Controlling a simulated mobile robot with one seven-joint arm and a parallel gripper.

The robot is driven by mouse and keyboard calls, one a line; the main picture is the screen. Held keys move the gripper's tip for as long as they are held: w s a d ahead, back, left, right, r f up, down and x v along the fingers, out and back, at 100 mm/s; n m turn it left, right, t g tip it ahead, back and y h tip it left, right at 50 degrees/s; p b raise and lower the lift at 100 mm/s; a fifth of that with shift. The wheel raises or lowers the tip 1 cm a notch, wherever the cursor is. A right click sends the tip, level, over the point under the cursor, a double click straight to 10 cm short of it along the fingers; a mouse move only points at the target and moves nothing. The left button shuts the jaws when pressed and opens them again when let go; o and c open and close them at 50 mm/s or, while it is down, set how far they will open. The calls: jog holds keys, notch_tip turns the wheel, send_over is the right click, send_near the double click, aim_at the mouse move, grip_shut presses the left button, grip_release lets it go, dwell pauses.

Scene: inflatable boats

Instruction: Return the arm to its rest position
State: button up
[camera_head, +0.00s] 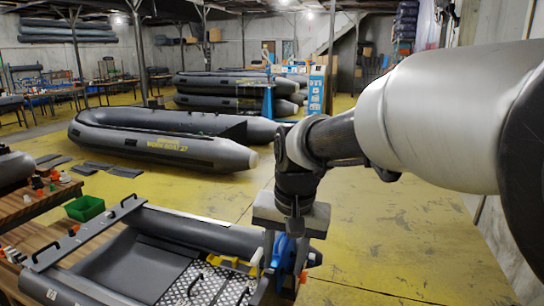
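My arm comes in from the right side of the head view and bends down at a dark wrist. My gripper (285,270) points down at the right end of a small grey inflatable boat (195,226) at the front. Dark finger-like parts show below the gripper's grey body. A blue rounded part (283,254) shows between or behind them. I cannot tell whether the fingers touch it or how far apart they are. The fingertips run together with the boat's dark end.
A wooden table (62,205) with a green bin (84,208) and small parts stands at left. A large grey boat (170,140) lies on the yellow floor behind, with stacked boats (235,90) farther back. Open floor (395,230) lies right of the gripper.

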jog(key=s+d+r+n+t+p, duration=0.1)
jog(key=s+d+r, duration=0.2)
jog(key=s+d, duration=0.2)
jog(key=s+d+r+n+t+p, duration=0.1)
jog(key=s+d+r+t+p, duration=0.1)
jog(key=s+d, duration=0.4)
jog(key=s+r, duration=0.1)
jog(key=s, duration=0.3)
jog(key=shift+d+r+t+h, duration=0.3)
jog(key=shift+r+h, duration=0.05)
jog(key=shift+h, duration=0.05)
